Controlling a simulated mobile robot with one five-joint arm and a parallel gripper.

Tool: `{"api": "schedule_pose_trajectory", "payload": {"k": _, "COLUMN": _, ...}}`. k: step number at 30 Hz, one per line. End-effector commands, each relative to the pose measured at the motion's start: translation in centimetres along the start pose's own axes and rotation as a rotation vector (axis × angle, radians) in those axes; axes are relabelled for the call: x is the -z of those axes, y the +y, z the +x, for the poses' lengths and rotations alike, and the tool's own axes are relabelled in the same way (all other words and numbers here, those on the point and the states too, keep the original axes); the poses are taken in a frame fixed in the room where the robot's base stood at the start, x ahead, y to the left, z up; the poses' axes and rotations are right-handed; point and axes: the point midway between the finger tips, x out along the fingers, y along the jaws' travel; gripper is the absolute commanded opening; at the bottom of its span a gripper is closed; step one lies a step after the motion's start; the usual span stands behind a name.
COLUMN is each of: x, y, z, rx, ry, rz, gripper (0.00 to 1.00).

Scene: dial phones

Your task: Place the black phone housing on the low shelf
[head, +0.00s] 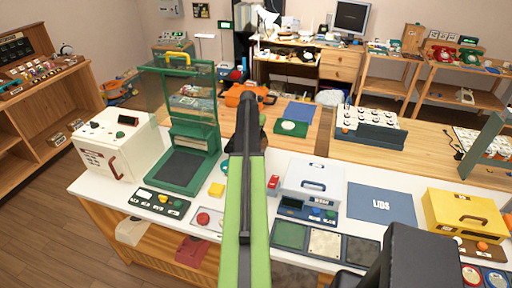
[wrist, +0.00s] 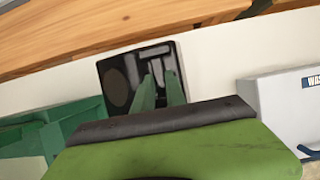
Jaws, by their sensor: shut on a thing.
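The black phone housing (wrist: 117,92) is in the wrist view, over or on the white bench top; I cannot tell which. It has a round dark patch and light cut-outs. My gripper (wrist: 160,82) has its two green fingers shut on it at its right part. In the head view my green and black arm reaches forward over the bench and hides most of the gripper. A dark bit beside the arm's far end may be the housing. A low wooden shelf (head: 158,252) under the white bench holds a pale housing (head: 131,231) and a red one (head: 191,249).
The white bench holds a white box (head: 115,145), a green press-like stand (head: 180,150), a grey box (head: 313,180), a blue LIDS mat (head: 381,204) and a yellow box (head: 464,215). A wooden table (head: 325,140) stands behind. A wooden shelf unit (head: 50,105) is at left.

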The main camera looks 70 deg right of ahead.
Motion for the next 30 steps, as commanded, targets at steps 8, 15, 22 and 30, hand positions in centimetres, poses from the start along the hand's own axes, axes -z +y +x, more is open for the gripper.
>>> {"api": "schedule_pose_trajectory", "payload": {"k": 8, "x": -1.5, "y": 1.9, "z": 2.6, "rx": 0.0, "ry": 0.0, "rz": 0.0, "gripper": 0.0}}
{"api": "schedule_pose_trajectory", "payload": {"k": 15, "x": -0.4, "y": 1.9, "z": 4.9, "rx": 0.0, "ry": 0.0, "rz": 0.0, "gripper": 0.0}}
{"api": "schedule_pose_trajectory", "payload": {"k": 22, "x": 0.2, "y": 1.9, "z": 6.3, "rx": -0.001, "ry": 0.0, "rz": -0.001, "gripper": 0.0}}
{"api": "schedule_pose_trajectory", "payload": {"k": 30, "x": 0.3, "y": 2.0, "z": 6.5, "rx": -0.001, "ry": 0.0, "rz": -0.002, "gripper": 0.17}}
